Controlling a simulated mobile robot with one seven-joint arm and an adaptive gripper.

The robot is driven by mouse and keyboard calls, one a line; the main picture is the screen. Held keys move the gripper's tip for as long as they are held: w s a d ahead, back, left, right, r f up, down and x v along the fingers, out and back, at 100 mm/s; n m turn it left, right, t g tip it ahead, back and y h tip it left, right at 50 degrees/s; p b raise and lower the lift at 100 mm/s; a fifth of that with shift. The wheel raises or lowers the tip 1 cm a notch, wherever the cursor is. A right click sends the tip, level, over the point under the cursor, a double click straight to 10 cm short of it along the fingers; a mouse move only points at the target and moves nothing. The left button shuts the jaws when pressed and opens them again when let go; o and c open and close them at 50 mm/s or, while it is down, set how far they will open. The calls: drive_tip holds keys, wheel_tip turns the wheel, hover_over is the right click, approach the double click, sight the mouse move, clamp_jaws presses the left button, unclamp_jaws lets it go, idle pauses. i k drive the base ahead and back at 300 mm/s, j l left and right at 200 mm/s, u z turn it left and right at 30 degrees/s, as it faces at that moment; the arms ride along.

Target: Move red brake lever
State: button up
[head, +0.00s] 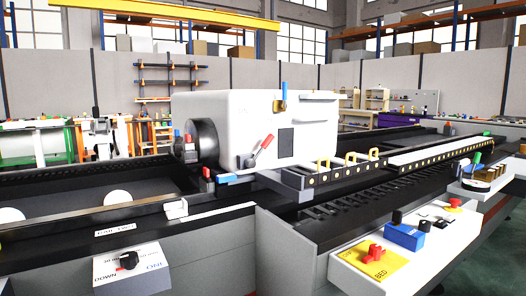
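Several red parts show in the head view, and I cannot tell which one is the brake lever. A lever with a red grip (265,142) sticks up at a tilt from the lower front of the white machine housing (225,108). A small red handle (207,173) stands at the foot of the housing, beside a blue piece. A red knob or handle (375,252) sits on a yellow plate (387,265) on the white panel at the front right. My gripper is not in view.
A white dial box (130,264) with a black-and-red knob is at the front left. A blue block (404,237) with black knobs and a red button (454,203) share the right panel. The black machine bed (330,212) runs across the middle. Shelves stand behind.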

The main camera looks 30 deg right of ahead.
sight(251, 163)
drive_tip(key=i+l, duration=0.15)
drive_tip(key=i, duration=0.4)
drive_tip(key=i+l+z, duration=0.15)
drive_tip(key=i, duration=0.35)
